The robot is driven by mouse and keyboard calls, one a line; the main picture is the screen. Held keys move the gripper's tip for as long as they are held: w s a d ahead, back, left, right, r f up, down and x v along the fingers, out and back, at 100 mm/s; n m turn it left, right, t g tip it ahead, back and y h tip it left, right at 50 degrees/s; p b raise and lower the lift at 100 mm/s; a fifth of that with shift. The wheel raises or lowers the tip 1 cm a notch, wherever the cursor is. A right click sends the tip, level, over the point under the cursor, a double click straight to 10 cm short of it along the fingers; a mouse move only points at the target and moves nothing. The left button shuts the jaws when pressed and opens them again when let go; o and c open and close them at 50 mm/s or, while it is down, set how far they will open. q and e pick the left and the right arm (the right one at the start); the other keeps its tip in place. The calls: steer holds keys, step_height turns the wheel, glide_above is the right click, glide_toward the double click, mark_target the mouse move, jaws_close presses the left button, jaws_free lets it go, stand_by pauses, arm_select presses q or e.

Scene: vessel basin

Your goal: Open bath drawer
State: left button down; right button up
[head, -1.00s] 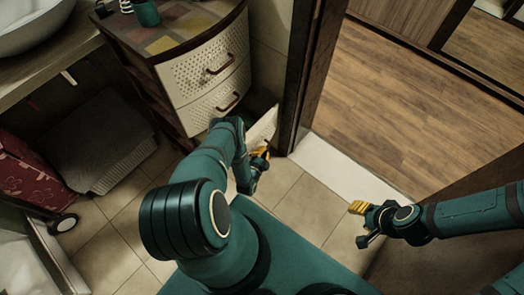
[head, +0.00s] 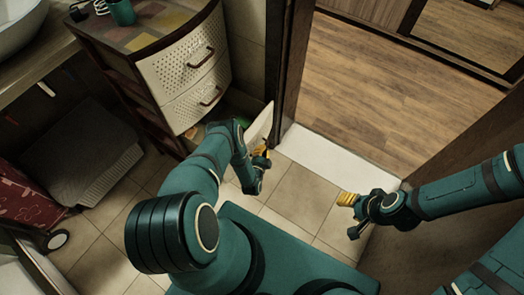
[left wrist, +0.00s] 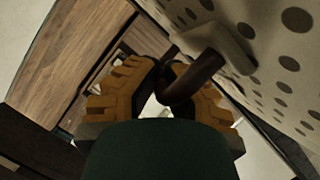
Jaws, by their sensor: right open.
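The drawer cabinet (head: 150,75) stands at upper left in the head view, with two white perforated drawer fronts (head: 198,98) shut. Below them the lowest drawer is out; its pale front panel (head: 259,127) stands away from the cabinet and some contents show behind it. My left gripper (head: 262,158) is at the outer side of this panel. In the left wrist view its yellow fingers (left wrist: 160,85) are closed around the dark handle (left wrist: 193,82) on the perforated front (left wrist: 270,50). My right gripper (head: 350,199) is open and empty above the floor at right.
A dark door frame (head: 289,75) stands close to the right of the drawer, with a white threshold (head: 335,155) beyond. A grey stool-like block (head: 82,155) and a red patterned item (head: 22,190) are at left. Tiled floor (head: 300,195) is clear between my arms.

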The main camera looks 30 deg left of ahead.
arm_select(q)
steer(key=c, duration=1.3)
jaws_free()
steer(key=shift+f, duration=0.1)
step_height(320, 180, up, 10)
steer(key=shift+r, duration=0.1)
